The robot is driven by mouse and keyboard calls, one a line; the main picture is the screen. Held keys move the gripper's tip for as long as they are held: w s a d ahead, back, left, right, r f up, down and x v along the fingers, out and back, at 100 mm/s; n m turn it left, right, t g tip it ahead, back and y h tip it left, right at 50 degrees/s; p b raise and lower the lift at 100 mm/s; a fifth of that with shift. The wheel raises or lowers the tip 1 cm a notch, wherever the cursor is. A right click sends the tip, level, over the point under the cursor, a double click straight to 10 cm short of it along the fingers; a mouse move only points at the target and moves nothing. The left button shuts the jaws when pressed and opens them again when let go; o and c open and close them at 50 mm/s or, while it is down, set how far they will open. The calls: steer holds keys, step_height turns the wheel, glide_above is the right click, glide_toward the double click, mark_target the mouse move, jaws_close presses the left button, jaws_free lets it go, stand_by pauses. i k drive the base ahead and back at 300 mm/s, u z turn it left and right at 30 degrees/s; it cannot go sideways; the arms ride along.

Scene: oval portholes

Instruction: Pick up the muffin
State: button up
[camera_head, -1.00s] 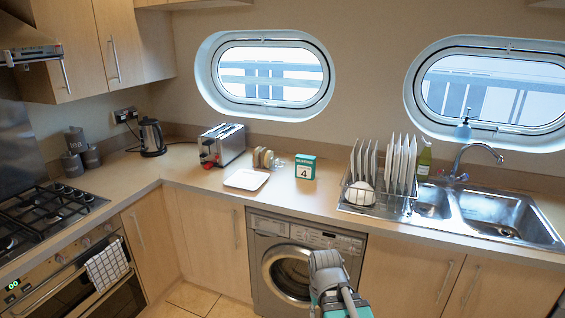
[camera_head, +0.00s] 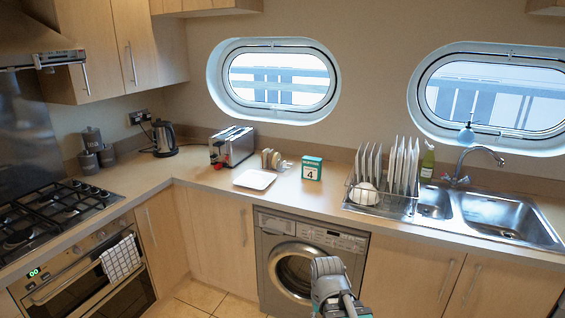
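I cannot make out a muffin in this view. A white square plate (camera_head: 255,180) lies on the counter in front of the toaster and looks empty. Part of my grey and teal arm shows at the bottom centre, in front of the washing machine. No gripper fingers can be seen, so I cannot tell what my gripper holds.
On the counter (camera_head: 225,181) stand a kettle (camera_head: 164,138), a toaster (camera_head: 232,147), a small round-ended rack (camera_head: 271,159), a teal box marked 4 (camera_head: 311,168) and a dish rack (camera_head: 378,205) with plates. A sink (camera_head: 508,217) is right, a hob (camera_head: 50,214) left.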

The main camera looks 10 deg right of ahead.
mark_target(277, 157)
steer(key=u, duration=0.15)
steer(key=i, duration=1)
steer(key=z, duration=2.05)
